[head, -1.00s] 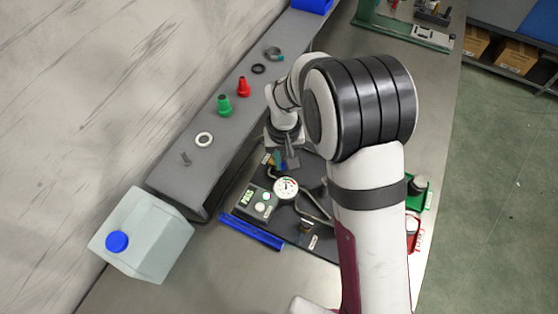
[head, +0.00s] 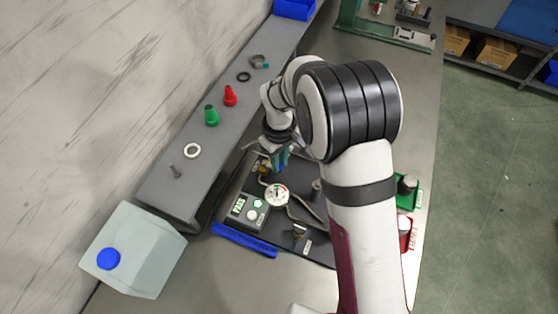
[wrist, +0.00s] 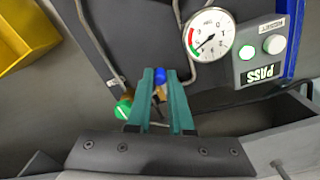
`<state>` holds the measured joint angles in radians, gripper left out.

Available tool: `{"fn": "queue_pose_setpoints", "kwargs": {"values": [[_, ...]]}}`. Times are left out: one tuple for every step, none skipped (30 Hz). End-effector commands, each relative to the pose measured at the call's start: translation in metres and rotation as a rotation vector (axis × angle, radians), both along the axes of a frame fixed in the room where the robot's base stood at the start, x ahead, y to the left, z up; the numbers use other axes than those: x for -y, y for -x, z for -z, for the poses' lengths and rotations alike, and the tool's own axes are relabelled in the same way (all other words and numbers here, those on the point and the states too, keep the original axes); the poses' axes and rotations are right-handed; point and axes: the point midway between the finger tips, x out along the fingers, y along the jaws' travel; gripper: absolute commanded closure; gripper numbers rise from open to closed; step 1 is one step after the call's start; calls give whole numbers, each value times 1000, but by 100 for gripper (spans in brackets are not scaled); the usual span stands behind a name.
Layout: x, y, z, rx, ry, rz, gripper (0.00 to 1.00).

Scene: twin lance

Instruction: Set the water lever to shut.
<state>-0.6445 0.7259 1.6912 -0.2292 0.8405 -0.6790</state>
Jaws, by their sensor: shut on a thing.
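My gripper (wrist: 161,95) has teal fingers and points down at the dark panel (wrist: 130,25), near its edge by the grey shelf. The fingers are shut on a small blue lever (wrist: 160,75), whose tip shows between the fingertips. Brass fittings sit beside it, partly hidden by the fingers. A green round handle (wrist: 123,109) is just left of the fingers in the wrist view. In the head view my gripper (head: 279,162) is partly covered by my wrist, and the lever's angle cannot be told.
A pressure gauge (head: 276,195) with bent pipes and a PASS box (head: 247,207) lie close by. The grey shelf (head: 190,180) holds red and green cones and rings. A jug (head: 135,250) stands at the left. A yellow bin (wrist: 25,45) shows in the wrist view.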

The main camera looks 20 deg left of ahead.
Motion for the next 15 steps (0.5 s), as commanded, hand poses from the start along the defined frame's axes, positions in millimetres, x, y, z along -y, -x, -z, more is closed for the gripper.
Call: {"fn": "queue_pose_setpoints", "kwargs": {"values": [[0, -1, 0, 2, -1, -4, 100], [0, -1, 0, 2, -1, -6, 100], [0, -1, 0, 3, -1, -7, 100], [0, -1, 0, 3, -1, -8, 100], [0, -1, 0, 3, -1, -8, 100], [0, -1, 0, 3, -1, -8, 100], [-1, -1, 0, 3, -1, -8, 100], [-1, -1, 0, 3, -2, -8, 100], [-1, -1, 0, 3, -2, -8, 100], [0, -1, 0, 3, -2, -8, 100], [-1, -1, 0, 3, -2, -8, 100], [-1, -1, 0, 3, -2, -8, 100], [-1, -1, 0, 3, -2, -8, 79], [-1, -1, 0, 3, -2, -8, 74], [-1, -1, 0, 3, -2, -7, 66]]}}
